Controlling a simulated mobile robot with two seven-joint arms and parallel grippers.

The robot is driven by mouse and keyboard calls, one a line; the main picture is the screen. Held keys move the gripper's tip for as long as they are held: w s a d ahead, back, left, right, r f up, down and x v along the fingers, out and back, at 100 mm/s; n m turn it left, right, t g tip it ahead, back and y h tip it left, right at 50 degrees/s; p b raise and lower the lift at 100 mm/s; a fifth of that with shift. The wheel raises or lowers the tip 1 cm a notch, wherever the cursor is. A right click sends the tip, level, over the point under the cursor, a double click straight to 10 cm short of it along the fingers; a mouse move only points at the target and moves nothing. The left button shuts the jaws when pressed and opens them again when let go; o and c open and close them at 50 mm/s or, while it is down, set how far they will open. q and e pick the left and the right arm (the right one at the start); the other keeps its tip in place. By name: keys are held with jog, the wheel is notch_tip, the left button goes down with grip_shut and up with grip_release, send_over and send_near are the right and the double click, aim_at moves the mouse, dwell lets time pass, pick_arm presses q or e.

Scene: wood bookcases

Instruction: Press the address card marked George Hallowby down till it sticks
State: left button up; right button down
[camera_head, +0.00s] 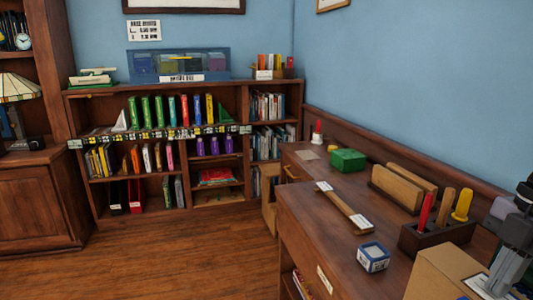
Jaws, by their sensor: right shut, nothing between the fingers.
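A cardboard box (437,279) stands at the near right end of the wooden desk, cut off by the bottom edge of the picture. A pale card (474,286) lies on its top; any name on it is too small to read, so I cannot tell whether it is George Hallowby's. My right gripper (494,287) comes down from the right edge, shut and empty, with its tips at the card. I cannot tell whether they touch it. The gripper hides part of the card. My left gripper is not in view.
On the desk (325,240) are a blue-and-white small box (373,257), a wooden bar with white labels (344,207), a dark holder (437,237) with red and yellow handles, a wooden rack (397,191) and a green box (348,160). A full bookcase (250,100) stands behind.

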notch_tip(320, 180, up, 7)
jog(key=p, duration=0.4)
dwell(0.4)
